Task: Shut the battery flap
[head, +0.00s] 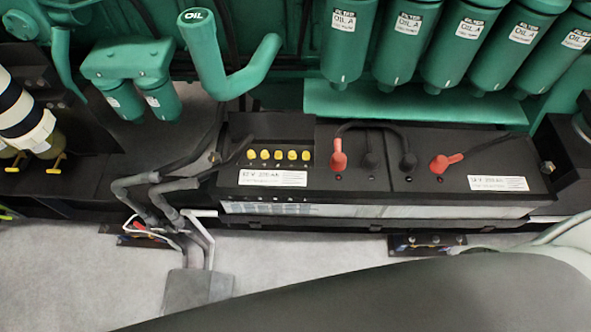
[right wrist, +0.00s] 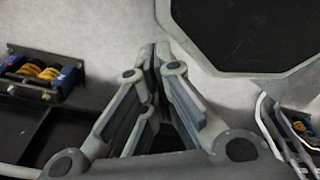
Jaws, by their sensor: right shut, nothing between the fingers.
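In the head view a black battery (head: 345,188) lies along the base of the green genset, with a 12 V label on each half. On its left half a row of yellow caps (head: 278,155) is uncovered. A black flap (head: 285,127) appears to stand raised behind the caps; its dark edges blend into the background. My right gripper (right wrist: 158,65) shows in the right wrist view, its fingers together and empty, over pale floor. The battery flap cannot be made out in that view. Neither gripper can be seen in the head view.
Red terminal covers (head: 338,155) and black leads sit on the battery top. Green filters (head: 350,45) and a green OIL pipe (head: 205,60) overhang behind. Grey hoses (head: 160,195) run down to the floor at left. A mount with yellow coils (right wrist: 40,72) shows in the wrist view.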

